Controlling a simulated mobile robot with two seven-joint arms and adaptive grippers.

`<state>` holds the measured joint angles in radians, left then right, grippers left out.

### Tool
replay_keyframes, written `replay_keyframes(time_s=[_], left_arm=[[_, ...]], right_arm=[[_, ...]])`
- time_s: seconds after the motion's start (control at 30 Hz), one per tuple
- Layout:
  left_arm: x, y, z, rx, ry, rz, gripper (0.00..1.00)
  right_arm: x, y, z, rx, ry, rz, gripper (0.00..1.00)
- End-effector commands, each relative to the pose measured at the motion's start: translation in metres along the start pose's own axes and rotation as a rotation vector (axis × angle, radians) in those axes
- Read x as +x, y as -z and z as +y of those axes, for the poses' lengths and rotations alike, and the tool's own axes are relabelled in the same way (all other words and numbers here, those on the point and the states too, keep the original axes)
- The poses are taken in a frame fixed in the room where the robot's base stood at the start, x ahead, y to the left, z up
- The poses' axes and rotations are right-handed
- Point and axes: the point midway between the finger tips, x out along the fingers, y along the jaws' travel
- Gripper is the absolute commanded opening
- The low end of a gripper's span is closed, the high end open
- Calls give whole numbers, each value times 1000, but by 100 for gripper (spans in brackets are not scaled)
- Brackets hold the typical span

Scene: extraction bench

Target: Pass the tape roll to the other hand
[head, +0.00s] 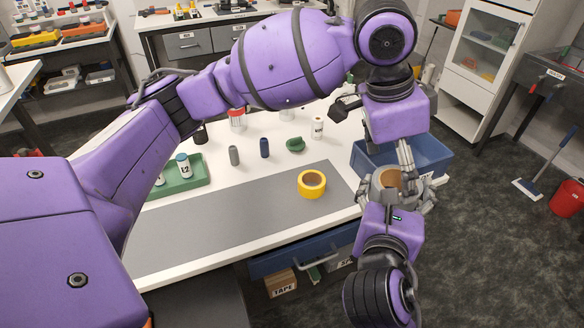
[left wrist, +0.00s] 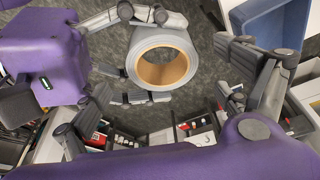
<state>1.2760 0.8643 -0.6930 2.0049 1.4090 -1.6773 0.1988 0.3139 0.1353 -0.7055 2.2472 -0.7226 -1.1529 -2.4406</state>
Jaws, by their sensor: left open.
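A grey tape roll (head: 388,178) with a brown core is held up off the right end of the bench. My right gripper (head: 398,196), below it, is shut on it with a finger on either side. In the left wrist view, the roll (left wrist: 187,58) shows its open ring, with the right gripper's fingers above and below it. My left gripper (head: 403,160) comes down from above and is open close to the roll. Its fingers spread on either side in the left wrist view, and I see no firm grip on the roll. Their exact contact is hard to tell.
A yellow tape roll (head: 312,196) lies on the grey mat (head: 220,216). A blue bin (head: 437,158) stands just behind the grippers. A green tray (head: 190,184), small bottles and a green item (head: 295,145) are on the bench. A drawer (head: 300,255) sits below its front edge.

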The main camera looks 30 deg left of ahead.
Motion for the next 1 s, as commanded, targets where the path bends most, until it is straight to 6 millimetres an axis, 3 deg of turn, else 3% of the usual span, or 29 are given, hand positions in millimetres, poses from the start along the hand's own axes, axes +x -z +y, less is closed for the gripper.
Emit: replay_keyframes(time_s=[0.1,0.23,0.4,0.5,0.67,0.8,0.9,1.0], left_arm=[[-28,1,-1,2,6,3,93],[-50,1,0,2,3,2,93],[-65,0,-1,0,1,2,93],[-61,4,-6,-19,3,28,93],[-32,24,-41,-112,39,172,93],[9,37,-100,-233,130,373,93],[46,29,-141,-304,214,503,93],[91,6,-159,-354,274,590,93]], right_arm=[[0,0,0,0,0,-1,44],[0,0,0,0,0,-1,44],[0,0,0,0,0,-1,44],[0,0,0,0,0,-1,44],[0,0,0,0,0,0,44],[0,0,0,0,0,0,44],[0,0,0,0,0,0,44],[0,0,0,0,0,0,44]])
